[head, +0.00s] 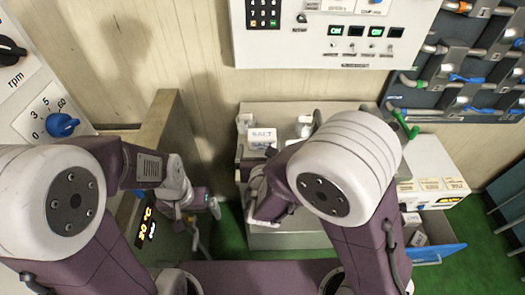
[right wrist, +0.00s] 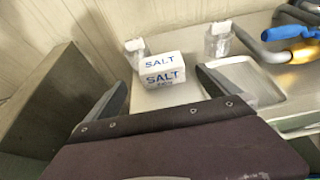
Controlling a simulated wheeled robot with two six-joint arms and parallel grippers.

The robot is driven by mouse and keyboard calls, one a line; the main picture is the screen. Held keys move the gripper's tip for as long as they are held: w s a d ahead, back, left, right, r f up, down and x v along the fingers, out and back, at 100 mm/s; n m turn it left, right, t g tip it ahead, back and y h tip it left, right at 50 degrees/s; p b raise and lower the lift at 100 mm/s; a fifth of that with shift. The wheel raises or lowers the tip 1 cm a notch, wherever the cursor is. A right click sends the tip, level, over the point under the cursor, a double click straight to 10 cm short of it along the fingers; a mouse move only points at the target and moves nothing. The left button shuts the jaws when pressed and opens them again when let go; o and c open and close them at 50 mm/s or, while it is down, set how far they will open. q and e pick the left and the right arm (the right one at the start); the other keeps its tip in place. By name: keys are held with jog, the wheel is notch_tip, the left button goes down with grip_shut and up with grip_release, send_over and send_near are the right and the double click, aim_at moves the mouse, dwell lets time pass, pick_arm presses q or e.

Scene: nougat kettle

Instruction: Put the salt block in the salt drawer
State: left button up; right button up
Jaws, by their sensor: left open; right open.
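The salt block (head: 262,138) is a white box with blue SALT lettering, standing on the metal counter by the wall. It also shows in the right wrist view (right wrist: 163,69), just beyond and between the fingertips of my right gripper (right wrist: 163,86), which is open and empty. In the head view my right arm partly covers that gripper (head: 262,200), in front of the block. My left gripper (head: 208,205) is open and empty, low at the left of the counter. A pulled-out drawer with a blue front (head: 437,254) holds pale blocks at right; I cannot read which drawer it is.
Clear containers flank the salt block, one at left (right wrist: 135,50) and one at right (right wrist: 218,40). A recessed tray (right wrist: 240,80) and a blue-handled tool (right wrist: 285,34) lie right. A white labelled cabinet (head: 430,170) stands right of the counter. A panel (head: 170,130) rises at left.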

jog(key=shift+s+r, duration=0.25)
jog(key=shift+s, duration=0.3)
